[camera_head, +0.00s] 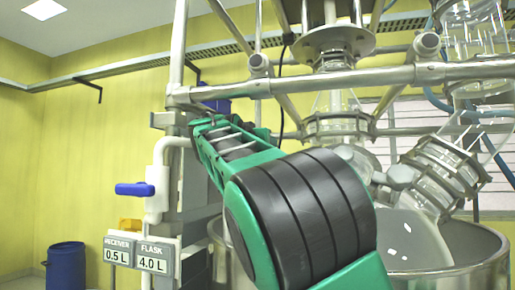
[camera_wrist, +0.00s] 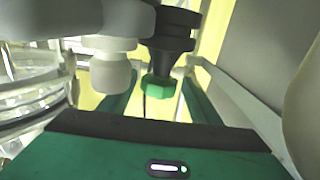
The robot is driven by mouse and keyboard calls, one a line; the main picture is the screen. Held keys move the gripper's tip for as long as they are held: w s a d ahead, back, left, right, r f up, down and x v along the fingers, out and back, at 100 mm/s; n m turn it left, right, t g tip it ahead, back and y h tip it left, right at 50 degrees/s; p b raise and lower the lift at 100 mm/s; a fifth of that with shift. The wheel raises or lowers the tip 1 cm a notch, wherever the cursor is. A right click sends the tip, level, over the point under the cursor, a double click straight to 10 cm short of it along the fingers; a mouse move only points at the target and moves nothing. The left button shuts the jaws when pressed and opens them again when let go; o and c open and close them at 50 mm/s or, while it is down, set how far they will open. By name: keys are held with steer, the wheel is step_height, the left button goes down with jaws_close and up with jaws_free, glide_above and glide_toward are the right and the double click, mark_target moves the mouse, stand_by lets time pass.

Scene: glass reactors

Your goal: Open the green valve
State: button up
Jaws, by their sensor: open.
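The green valve (camera_wrist: 158,88) shows in the wrist view as a small green knob below a black fitting (camera_wrist: 175,30). My gripper (camera_wrist: 157,80) is open, with one green finger on each side of the knob. Gaps show between the knob and both fingers, and I cannot tell how far the fingertips reach past it. In the head view I cannot make out the green valve. My green and black arm covers the middle of that view and reaches up toward the metal frame.
A white fitting (camera_wrist: 110,75) and glassware (camera_wrist: 30,85) stand close on the left in the wrist view. In the head view are a blue valve handle (camera_head: 134,189), metal frame bars (camera_head: 350,79), a steel vessel (camera_head: 480,265) and a blue drum (camera_head: 65,266).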

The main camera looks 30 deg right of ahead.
steer(key=shift+w, duration=0.1)
steer(key=shift+d, duration=0.1)
steer(key=c, duration=1)
steer(key=shift+c, duration=0.3)
steer(key=shift+o, duration=0.2)
steer(key=shift+a, duration=0.2)
steer(key=o, duration=1)
steer(key=shift+w, duration=0.1)
steer(key=shift+d, duration=0.1)
steer(key=shift+v, duration=5.3)
